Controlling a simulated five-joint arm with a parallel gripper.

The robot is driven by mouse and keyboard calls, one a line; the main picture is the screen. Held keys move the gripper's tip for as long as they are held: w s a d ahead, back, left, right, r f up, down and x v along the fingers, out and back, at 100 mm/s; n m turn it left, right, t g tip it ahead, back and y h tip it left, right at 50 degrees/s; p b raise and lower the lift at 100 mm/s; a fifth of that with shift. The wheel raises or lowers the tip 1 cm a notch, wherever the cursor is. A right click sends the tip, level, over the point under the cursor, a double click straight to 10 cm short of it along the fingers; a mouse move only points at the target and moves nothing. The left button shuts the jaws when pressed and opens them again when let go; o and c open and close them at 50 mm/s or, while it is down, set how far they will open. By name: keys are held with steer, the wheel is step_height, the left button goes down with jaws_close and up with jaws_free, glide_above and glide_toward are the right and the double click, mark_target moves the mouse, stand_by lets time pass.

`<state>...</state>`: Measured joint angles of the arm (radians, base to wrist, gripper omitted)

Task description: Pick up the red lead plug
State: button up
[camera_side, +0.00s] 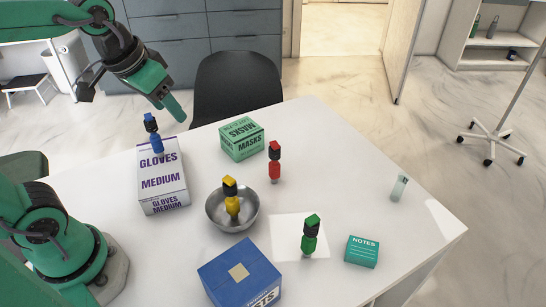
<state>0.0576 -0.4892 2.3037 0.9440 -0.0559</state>
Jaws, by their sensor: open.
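The red lead plug (274,168), with a black band near its top, stands upright on the white table, right of the green masks box. Nothing touches it. My gripper (172,104) is in the upper left, raised above the table's far side, well left of the red plug and higher than it. It is open and I see nothing in it. Its two fingers are hard to tell apart from this angle.
A blue plug (155,141) is at the gloves box (162,182). A yellow plug (232,205) stands in a metal bowl (213,216). A green plug (309,244) stands on a white patch (285,226). The masks box (241,143), notes box (362,251), blue box (238,272) and small vial (399,188) surround them.

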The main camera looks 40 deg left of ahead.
steer(key=w+d+f+g, duration=0.2)
steer(key=w+d, duration=0.3)
steer(key=w, duration=0.5)
steer(key=g, duration=0.2)
glide_above(275, 144)
steer(key=f, duration=0.8)
steer(key=shift+a, duration=0.3)
steer(key=shift+w+d+f, duration=0.1)
steer(key=shift+d+f, duration=0.05)
steer(key=shift+f, duration=0.15)
steer(key=shift+f, duration=0.1)
steer(key=shift+f, duration=1.2)
steer(key=shift+f, duration=0.1)
steer(key=shift+d+f, duration=0.1)
steer(key=shift+f, duration=2.4)
steer(key=shift+c, duration=0.2)
